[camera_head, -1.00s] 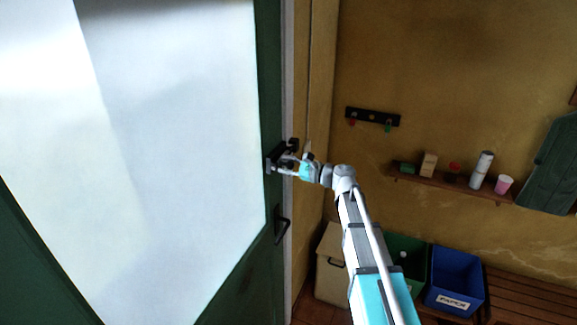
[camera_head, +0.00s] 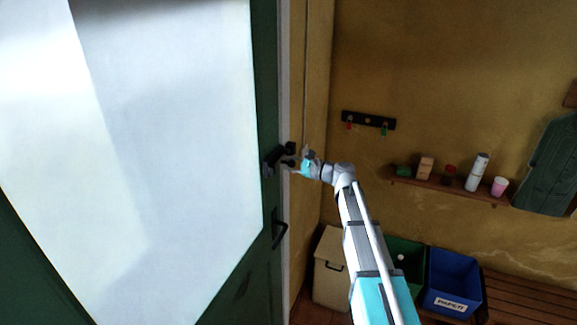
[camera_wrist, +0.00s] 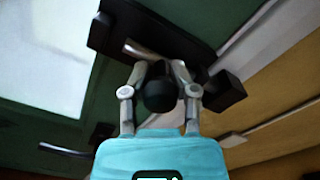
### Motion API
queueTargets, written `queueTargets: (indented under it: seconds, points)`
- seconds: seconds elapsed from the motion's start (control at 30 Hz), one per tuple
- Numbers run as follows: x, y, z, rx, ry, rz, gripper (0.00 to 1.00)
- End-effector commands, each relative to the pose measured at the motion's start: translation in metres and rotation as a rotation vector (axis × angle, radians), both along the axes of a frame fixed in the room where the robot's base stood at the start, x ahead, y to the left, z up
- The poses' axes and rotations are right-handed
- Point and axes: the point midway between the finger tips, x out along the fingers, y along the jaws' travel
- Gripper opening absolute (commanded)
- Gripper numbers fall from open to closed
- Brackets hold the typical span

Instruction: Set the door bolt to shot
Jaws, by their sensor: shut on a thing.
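The door bolt (camera_head: 273,161) is a dark fitting on the green door's right edge. In the wrist view its black backplate (camera_wrist: 115,28) shows, with a short length of metal rod (camera_wrist: 140,50) on it. A round black knob (camera_wrist: 160,92) sits between my two finger pads. My gripper (camera_head: 293,164) is shut on this knob; it also shows in the wrist view (camera_wrist: 160,80). A black keeper block (camera_wrist: 226,90) is just right of the fingers, at the frame side. Whether the rod enters the keeper is hidden by my gripper.
The green door (camera_head: 267,90) has a large pale pane. A dark pull handle (camera_head: 280,233) is below the bolt. At right are a key rack (camera_head: 368,121), a shelf (camera_head: 440,186) with small items, bins including a blue one (camera_head: 453,281), and a bench (camera_head: 525,300).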

Motion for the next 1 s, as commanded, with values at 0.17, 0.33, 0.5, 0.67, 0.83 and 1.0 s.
queueTargets:
  seconds: [0.17,0.33,0.5,0.67,0.83,1.0]
  points:
    - [0.001,-0.001,-0.001,-0.002,0.0,-0.004,0.51]
    - [0.001,0.0,0.0,-0.002,0.0,-0.003,0.51]
    - [0.0,-0.001,0.0,-0.001,0.0,-0.002,0.51]
    - [-0.002,-0.006,0.0,-0.001,0.0,-0.003,0.51]
    - [-0.008,-0.019,0.0,0.0,0.0,-0.004,0.51]
    - [-0.017,-0.042,0.0,-0.001,-0.001,-0.004,0.51]
